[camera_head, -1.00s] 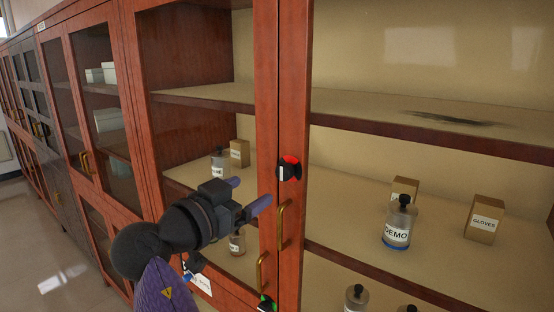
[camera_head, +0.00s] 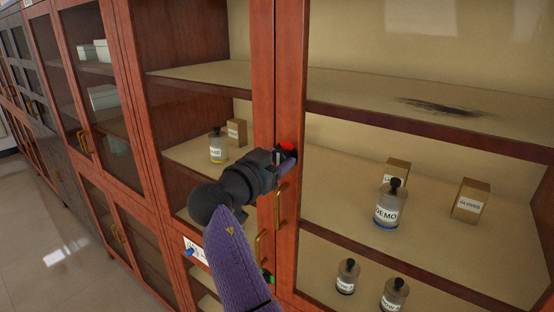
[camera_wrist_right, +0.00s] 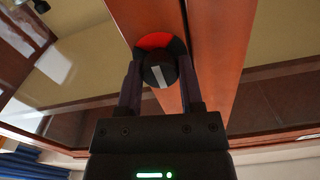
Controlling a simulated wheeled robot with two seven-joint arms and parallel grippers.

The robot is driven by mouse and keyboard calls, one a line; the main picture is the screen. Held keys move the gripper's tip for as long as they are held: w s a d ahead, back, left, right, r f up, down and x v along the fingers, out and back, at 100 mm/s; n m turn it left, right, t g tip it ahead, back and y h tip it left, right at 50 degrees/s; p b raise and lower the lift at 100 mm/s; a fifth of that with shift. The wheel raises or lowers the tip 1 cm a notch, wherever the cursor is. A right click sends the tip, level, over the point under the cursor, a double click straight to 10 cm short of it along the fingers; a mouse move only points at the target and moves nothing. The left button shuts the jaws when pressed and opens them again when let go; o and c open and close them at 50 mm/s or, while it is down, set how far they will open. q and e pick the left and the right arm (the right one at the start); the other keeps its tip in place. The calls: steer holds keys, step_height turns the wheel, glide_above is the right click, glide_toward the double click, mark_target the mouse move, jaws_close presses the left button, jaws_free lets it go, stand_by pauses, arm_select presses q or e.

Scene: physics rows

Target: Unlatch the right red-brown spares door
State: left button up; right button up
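The right red-brown door (camera_head: 290,90) is closed, its glass showing the shelves behind. On its frame sits a round latch with a red part (camera_head: 287,147); the rest of it is mostly hidden by my gripper. In the right wrist view the latch's black knob (camera_wrist_right: 158,72) bears a slightly tilted white line, with red showing above it. My right gripper (camera_head: 284,158) is at the latch. Its fingers (camera_wrist_right: 160,85) stand on both sides of the knob, apparently with small gaps. My left gripper is not in view.
Brass handles (camera_head: 280,205) hang just below the latch. A second latch with a green part (camera_head: 267,276) is lower down. Bottles, including a DEMO bottle (camera_head: 388,207), and a GLOVES box (camera_head: 470,201) stand behind the glass.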

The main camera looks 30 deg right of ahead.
jaws_close()
steer(key=shift+n, duration=0.3)
steer(key=shift+n+b, duration=0.3)
steer(key=shift+n, duration=1.4)
steer(key=n, duration=0.3)
steer(key=shift+n, duration=0.4)
steer(key=n+p, duration=0.2)
steer(key=n, duration=0.3)
steer(key=shift+r+p, duration=0.15)
steer(key=shift+p, duration=0.15)
steer(key=n+p, duration=0.2)
steer(key=n, duration=0.3)
steer(key=shift+p, duration=0.3)
